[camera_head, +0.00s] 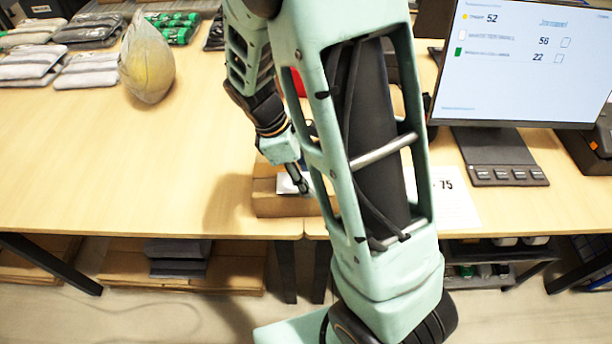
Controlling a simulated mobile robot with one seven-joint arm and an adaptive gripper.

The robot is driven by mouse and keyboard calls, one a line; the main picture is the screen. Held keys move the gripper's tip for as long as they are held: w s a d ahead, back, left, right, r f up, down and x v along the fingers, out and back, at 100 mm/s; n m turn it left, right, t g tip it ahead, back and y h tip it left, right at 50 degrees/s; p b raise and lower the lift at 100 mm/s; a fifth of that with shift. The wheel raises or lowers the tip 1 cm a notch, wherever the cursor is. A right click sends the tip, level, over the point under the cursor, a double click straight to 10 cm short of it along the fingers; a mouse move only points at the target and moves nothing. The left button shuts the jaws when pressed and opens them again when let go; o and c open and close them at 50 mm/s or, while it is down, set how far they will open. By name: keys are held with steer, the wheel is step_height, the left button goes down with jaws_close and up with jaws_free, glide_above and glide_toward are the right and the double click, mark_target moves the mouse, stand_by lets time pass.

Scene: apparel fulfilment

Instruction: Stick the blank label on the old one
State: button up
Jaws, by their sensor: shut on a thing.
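A cardboard box (268,204) lies near the front edge of the wooden table. My gripper (301,186) is low over the box's top, its fingers pointing down, partly hidden by my arm. It is shut on a white label (287,184), which shows at the fingertips over the box top. I cannot tell whether the label touches the box. The old label cannot be made out separately; my arm and the held label may cover it.
A monitor (520,60) and a black button panel (507,175) stand at right. A sheet marked 75 (452,200) lies on the table. A bagged yellowish item (147,62) and packed grey garments (88,72) are at back left. The table's left middle is clear.

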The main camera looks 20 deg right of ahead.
stand_by(0.4)
steer(key=o, duration=0.8)
steer(key=shift+c, duration=0.2)
steer(key=shift+o, duration=0.5)
steer(key=o, duration=0.4)
steer(key=shift+r, duration=0.1)
steer(key=shift+r+p, duration=3.9)
steer(key=shift+r, duration=0.55)
